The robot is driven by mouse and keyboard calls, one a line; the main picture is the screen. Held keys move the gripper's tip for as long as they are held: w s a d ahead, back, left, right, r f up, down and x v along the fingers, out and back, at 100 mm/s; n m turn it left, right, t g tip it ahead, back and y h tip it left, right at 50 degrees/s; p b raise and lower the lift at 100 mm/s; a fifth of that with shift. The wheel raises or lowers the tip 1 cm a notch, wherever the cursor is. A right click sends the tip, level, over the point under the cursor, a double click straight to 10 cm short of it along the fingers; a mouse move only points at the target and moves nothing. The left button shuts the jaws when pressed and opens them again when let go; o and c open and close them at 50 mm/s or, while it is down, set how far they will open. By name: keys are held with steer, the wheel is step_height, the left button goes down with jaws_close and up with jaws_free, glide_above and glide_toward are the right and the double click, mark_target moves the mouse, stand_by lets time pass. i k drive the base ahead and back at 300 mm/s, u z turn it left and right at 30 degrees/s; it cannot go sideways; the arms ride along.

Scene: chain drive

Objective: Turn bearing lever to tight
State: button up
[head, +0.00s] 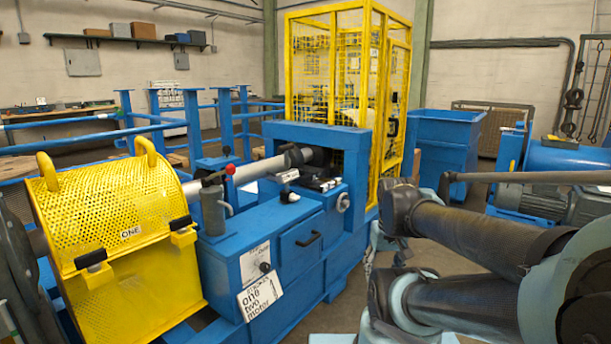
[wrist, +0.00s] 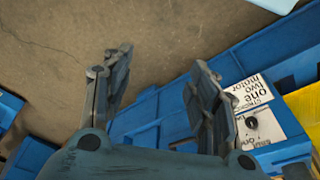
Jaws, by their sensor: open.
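A lever with a red ball knob (head: 230,169) stands on a grey upright cylinder (head: 213,210) on the blue machine, beside the yellow perforated guard. It may be the bearing lever; I see no label naming it. A white plate with a dark round knob (head: 265,267) is on the machine's front. The plate and knob also show at the right of the wrist view (wrist: 252,123). My gripper (wrist: 163,60) is open and empty, its two fingers wide apart over floor and blue frame. The red-knobbed lever is not seen in the wrist view.
The yellow guard (head: 120,215) covers the machine's left end. A sign (head: 260,297) reading "one two motor" hangs at the front. A yellow mesh cage (head: 340,85) stands behind. Bare floor (head: 345,305) lies between the machine and my arm.

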mark_target(302, 171)
steer(key=z, duration=1.85)
steer(key=k, duration=0.65)
steer(key=u, duration=1.85)
steer(key=i, duration=1)
